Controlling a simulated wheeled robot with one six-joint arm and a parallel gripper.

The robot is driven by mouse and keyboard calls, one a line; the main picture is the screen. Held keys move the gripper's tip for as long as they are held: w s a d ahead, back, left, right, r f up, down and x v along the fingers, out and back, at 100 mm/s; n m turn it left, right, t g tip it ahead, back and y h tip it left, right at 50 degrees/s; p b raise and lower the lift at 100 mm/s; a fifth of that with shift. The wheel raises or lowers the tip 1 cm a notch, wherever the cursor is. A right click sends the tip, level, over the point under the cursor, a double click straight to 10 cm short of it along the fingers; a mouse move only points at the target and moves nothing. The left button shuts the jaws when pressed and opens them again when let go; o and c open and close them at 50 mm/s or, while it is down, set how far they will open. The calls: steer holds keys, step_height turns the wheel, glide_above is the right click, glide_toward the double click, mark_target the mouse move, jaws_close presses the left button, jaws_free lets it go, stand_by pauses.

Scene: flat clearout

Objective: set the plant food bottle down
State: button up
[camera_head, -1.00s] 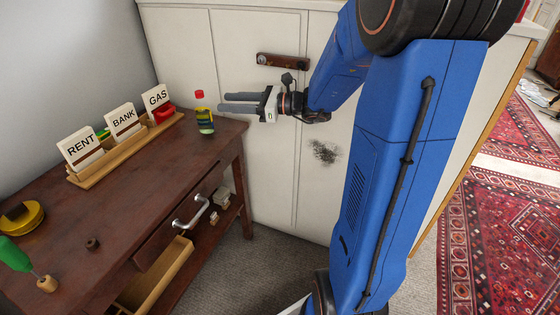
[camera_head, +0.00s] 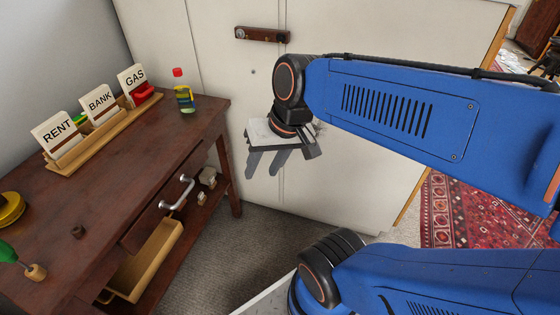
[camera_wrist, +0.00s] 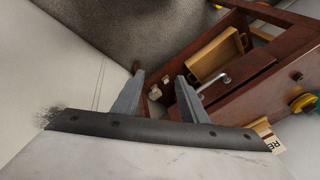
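A bottle with a red cap and a green, yellow and dark body (camera_head: 184,92), which looks like the plant food bottle, stands upright on the brown wooden desk (camera_head: 140,165), near its far right corner. Its label is too small to read. My gripper (camera_head: 265,168) is to the right of the desk, apart from the bottle, with its fingers pointing down. The fingers are spread with nothing between them; they also show in the wrist view (camera_wrist: 160,76). The bottle cannot be made out in the wrist view.
A wooden letter rack (camera_head: 105,135) with RENT, BANK and GAS cards stands left of the bottle. An open drawer (camera_head: 146,262) juts from the desk front, below a metal handle (camera_head: 178,192). A pale cabinet (camera_head: 215,50) stands behind. Grey carpet (camera_head: 240,245) is clear beside the desk.

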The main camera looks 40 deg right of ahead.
steer(key=d+n, duration=0.1)
steer(key=s+d+n+t+h, duration=0.1)
steer(key=d+r+h, duration=0.1)
steer(key=shift+s+d+n, duration=0.25)
steer(key=shift+d+n, duration=0.1)
steer(key=shift+n, duration=0.05)
